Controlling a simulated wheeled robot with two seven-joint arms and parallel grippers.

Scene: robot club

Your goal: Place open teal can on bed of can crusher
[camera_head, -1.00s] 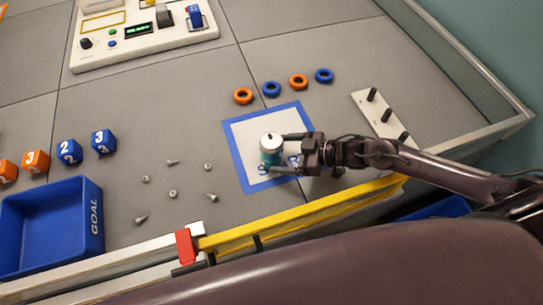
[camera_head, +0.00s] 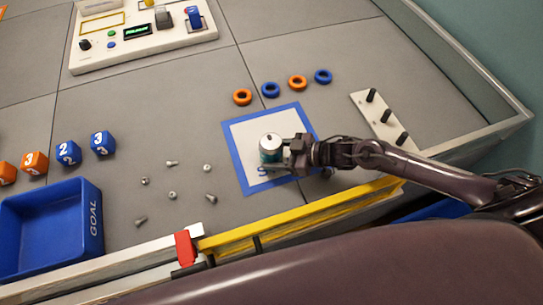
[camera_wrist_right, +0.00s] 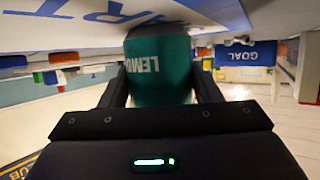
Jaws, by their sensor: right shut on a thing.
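The teal can (camera_head: 270,155), with a silver top and a dark opening in it, stands upright on the white, blue-bordered mat (camera_head: 243,135). My right gripper (camera_head: 285,151) is level with the can and shut on its side. In the right wrist view the teal can (camera_wrist_right: 160,72), with part of a "LEMON" label, sits between both fingers. Its base is at or very near the mat; I cannot tell if there is a gap. I cannot make out a can crusher in these views. My left gripper is not in view.
Orange and blue rings (camera_head: 270,90) lie behind the mat, and a pegged white board (camera_head: 377,112) is to its right. Several screws (camera_head: 173,195), numbered cubes (camera_head: 102,143) and a blue GOAL bin (camera_head: 90,240) are left. A control panel (camera_head: 150,38) stands at the back. A yellow rail (camera_head: 300,222) edges the front.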

